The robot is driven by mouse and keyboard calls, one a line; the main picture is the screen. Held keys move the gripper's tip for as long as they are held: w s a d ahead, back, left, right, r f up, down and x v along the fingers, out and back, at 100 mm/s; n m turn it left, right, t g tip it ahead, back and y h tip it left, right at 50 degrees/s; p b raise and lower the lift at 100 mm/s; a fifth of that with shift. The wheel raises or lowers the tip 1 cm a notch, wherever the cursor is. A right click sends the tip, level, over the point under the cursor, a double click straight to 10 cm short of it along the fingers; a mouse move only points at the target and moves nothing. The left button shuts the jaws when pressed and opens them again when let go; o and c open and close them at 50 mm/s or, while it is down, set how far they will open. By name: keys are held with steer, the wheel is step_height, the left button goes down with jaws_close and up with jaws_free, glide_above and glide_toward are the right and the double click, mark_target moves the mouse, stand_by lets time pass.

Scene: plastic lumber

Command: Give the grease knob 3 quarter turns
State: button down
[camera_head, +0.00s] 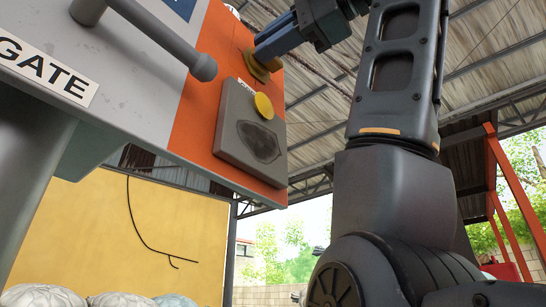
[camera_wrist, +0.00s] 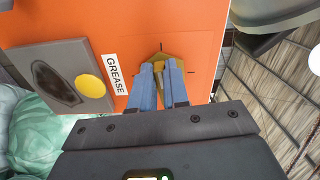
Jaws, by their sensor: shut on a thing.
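The grease knob (camera_wrist: 160,57) is a dull yellow piece on the orange panel face, beside a white GREASE label (camera_wrist: 114,75). In the wrist view its pointed end faces up in the picture, near a short dark tick; another tick shows to its right. My gripper (camera_wrist: 161,68) has its two blue fingers on either side of the knob, shut on it. In the head view the knob (camera_head: 259,68) shows at the upper right of the panel, with my gripper (camera_head: 262,54) reaching it from the upper right. The fingers hide part of the knob.
A grey plate with a dark patch (camera_head: 259,142) and a round yellow disc (camera_head: 264,106) sits close below the knob. A grey lever (camera_head: 160,38) sticks out by the GATE label (camera_head: 45,68). Open space lies right of the panel edge, under the roof.

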steer(key=shift+m, duration=0.6)
steer(key=c, duration=1.1)
jaws_free()
steer(key=shift+r, duration=0.1)
steer(key=shift+b, duration=0.3)
steer(key=shift+b+v, duration=1.5)
steer(key=shift+v, duration=2.4)
